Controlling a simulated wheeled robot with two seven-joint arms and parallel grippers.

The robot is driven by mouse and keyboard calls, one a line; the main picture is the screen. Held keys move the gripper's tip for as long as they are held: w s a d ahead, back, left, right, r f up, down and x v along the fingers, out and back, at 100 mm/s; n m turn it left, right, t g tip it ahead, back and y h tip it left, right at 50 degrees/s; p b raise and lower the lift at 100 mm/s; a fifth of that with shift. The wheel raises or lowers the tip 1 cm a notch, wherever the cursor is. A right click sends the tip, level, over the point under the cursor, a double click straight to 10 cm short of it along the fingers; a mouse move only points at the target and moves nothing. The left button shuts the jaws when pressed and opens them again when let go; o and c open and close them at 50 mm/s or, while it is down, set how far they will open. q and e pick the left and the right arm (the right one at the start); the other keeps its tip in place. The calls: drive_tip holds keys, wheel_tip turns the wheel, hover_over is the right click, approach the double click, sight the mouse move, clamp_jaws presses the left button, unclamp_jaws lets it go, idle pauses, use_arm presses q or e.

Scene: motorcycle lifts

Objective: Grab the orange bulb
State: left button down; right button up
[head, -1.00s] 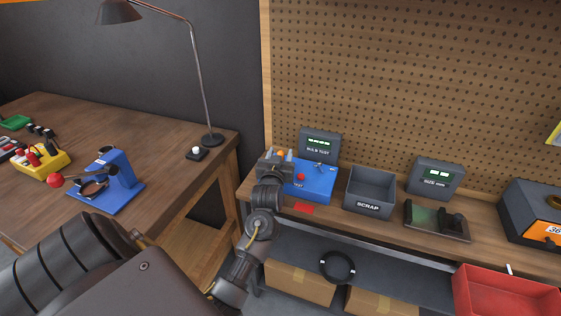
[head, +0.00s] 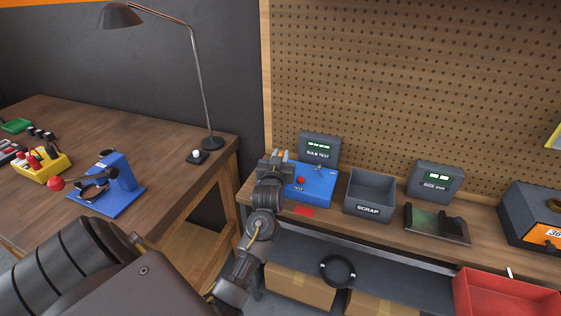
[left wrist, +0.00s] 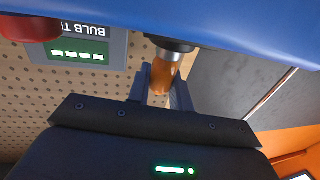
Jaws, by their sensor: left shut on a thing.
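The orange bulb (left wrist: 161,76) is between the fingers of my left gripper (left wrist: 164,92) in the left wrist view. The gripper is shut on it. The bulb's metal base meets a dark socket (left wrist: 173,44) on the blue bulb tester (left wrist: 240,28); I cannot tell how far it sits in. My right gripper is not in view.
The bulb test display (head: 319,147) stands just behind the tester. A red button (head: 301,181) is on the tester. The grey scrap bin (head: 368,207) and the size gauge (head: 436,180) stand to the right. A pegboard (head: 410,80) rises behind.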

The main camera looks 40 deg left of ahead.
sight(281, 154)
use_arm(q)
wheel_tip(281, 154, up, 10)
drive_tip(key=shift+f+b, duration=0.15)
drive_tip(key=shift+b, duration=0.15)
